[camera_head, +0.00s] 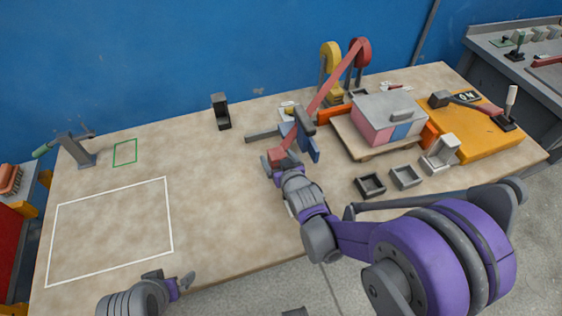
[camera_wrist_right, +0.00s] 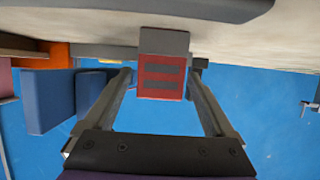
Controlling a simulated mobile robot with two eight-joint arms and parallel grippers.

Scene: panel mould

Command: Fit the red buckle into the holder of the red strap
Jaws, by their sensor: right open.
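The red strap (camera_head: 334,80) slants down and left from the red reel (camera_head: 361,52). The red buckle (camera_head: 277,156), a block with two dark bars, is at its lower end by my right gripper (camera_head: 275,167). In the right wrist view the red buckle (camera_wrist_right: 160,78) sits between the spread fingers of my right gripper (camera_wrist_right: 158,100), with a visible gap on each side. A grey block (camera_wrist_right: 164,42) adjoins it. I cannot tell which part is the strap's holder; grey and blue parts (camera_head: 307,136) stand close behind. My left gripper (camera_head: 172,285) is low at left, its jaw opening unclear.
A pink, blue and grey box (camera_head: 385,118) stands on a board at right, beside a yellow reel (camera_head: 330,62) and an orange platform (camera_head: 470,128). A black stand (camera_head: 221,112) is behind. The white-outlined area (camera_head: 115,230) is clear.

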